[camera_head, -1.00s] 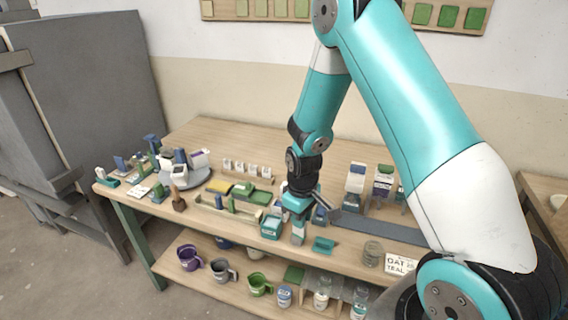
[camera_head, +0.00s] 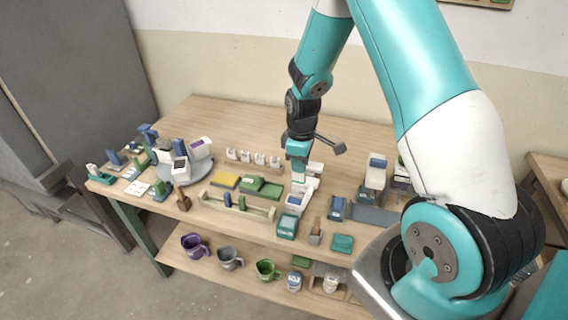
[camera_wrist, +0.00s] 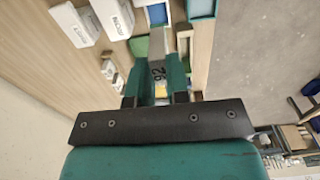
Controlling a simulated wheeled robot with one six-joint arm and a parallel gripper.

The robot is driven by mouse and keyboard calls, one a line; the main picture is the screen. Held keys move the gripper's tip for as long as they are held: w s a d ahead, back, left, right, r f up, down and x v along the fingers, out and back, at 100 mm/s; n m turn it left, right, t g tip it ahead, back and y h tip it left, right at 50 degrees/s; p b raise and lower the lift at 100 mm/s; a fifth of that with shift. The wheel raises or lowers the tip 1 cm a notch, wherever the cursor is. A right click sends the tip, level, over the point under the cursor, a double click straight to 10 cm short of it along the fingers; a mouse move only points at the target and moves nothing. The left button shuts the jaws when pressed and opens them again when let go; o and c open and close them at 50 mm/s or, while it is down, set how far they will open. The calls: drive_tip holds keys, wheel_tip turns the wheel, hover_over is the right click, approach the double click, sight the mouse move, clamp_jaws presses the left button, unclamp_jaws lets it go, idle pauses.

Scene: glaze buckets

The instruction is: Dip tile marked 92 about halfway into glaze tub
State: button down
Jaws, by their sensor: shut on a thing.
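My gripper (camera_wrist: 157,92) is shut on a tile (camera_wrist: 158,70) marked 92, which stands between the two green fingers in the wrist view. In the head view, my gripper (camera_head: 298,163) is above the front middle of the table. The pale tile shows below the fingers, against white things behind it. A white tub (camera_head: 294,203) with a blue label is beneath, and a teal-labelled tub (camera_head: 288,226) stands in front of it. I cannot tell which tub is the glaze tub. The tile's lower end is hard to make out.
A grey turntable (camera_head: 196,176) with several blocks is at the left. A yellow sponge-like block (camera_head: 226,181) and green blocks (camera_head: 260,187) lie left of my gripper. A small upright block (camera_head: 315,233) and a teal piece (camera_head: 342,243) are at the front edge. Bare wood lies behind.

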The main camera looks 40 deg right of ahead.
sight(296, 174)
drive_tip(key=f, duration=0.2)
drive_tip(key=w+f+b, duration=0.1)
drive_tip(key=f, duration=0.1)
drive_tip(key=shift+w+f, duration=0.1)
drive_tip(key=shift+f, duration=0.15)
drive_tip(key=shift+f+b, duration=1.45)
drive_tip(key=shift+f, duration=0.1)
drive_tip(key=shift+f+b, duration=2)
drive_tip(key=shift+f, duration=0.8)
drive_tip(key=shift+r, duration=0.1)
idle(0.7)
drive_tip(key=shift+r+p, duration=1.95)
drive_tip(key=shift+r, duration=0.45)
drive_tip(key=shift+r, duration=0.1)
drive_tip(key=shift+r+p, duration=1.2)
drive_tip(key=shift+r, duration=0.2)
